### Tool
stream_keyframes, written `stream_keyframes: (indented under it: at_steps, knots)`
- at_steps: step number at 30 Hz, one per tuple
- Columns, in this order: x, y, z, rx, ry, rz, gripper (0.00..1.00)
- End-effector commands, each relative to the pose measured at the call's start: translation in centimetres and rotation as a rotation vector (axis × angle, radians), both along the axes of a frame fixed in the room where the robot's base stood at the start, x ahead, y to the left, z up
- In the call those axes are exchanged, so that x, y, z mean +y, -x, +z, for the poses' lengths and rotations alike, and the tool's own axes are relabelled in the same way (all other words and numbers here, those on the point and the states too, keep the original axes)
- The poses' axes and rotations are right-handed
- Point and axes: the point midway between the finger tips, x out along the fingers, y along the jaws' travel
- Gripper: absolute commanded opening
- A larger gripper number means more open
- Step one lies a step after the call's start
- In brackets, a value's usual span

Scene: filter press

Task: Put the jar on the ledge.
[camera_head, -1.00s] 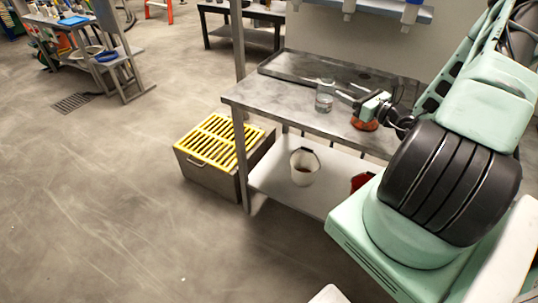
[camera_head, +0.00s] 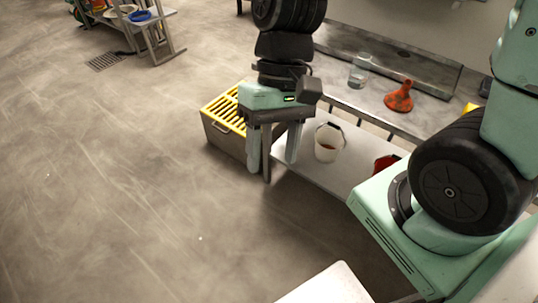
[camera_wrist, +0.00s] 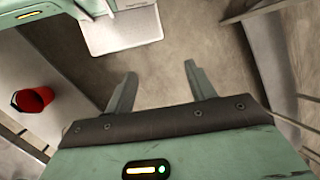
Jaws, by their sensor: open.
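The jar (camera_head: 359,70) is clear glass and stands upright on the grey metal bench, in front of the raised ledge (camera_head: 420,66) along the bench's back. A pale layer shows low inside the jar. My gripper (camera_head: 273,158) points down in front of the bench's left end, well left of and nearer than the jar, and touches nothing that I can see. In the wrist view my gripper (camera_wrist: 160,85) has its two fingers wide apart with only floor between them. The jar and ledge do not show in the wrist view.
A yellow-topped grate box (camera_head: 227,108) stands left.

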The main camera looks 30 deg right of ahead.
Motion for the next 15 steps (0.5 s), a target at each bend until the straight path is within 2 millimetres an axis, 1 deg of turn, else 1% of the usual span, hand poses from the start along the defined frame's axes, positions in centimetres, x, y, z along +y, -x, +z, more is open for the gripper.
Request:
stream_keyframes:
  at_steps: [1, 3, 6, 10, 15]
  knots:
    - [0.6, 1.0, 0.4, -0.082, 0.034, 0.134, 0.55]
    - [1.1, 1.8, 0.9, -0.186, 0.072, 0.289, 0.55]
    - [1.8, 2.5, 1.6, -0.308, 0.103, 0.463, 0.55]
    - [2.4, 2.9, 2.2, -0.402, 0.12, 0.59, 0.55]
    - [2.6, 3.0, 2.4, -0.43, 0.124, 0.625, 0.55]
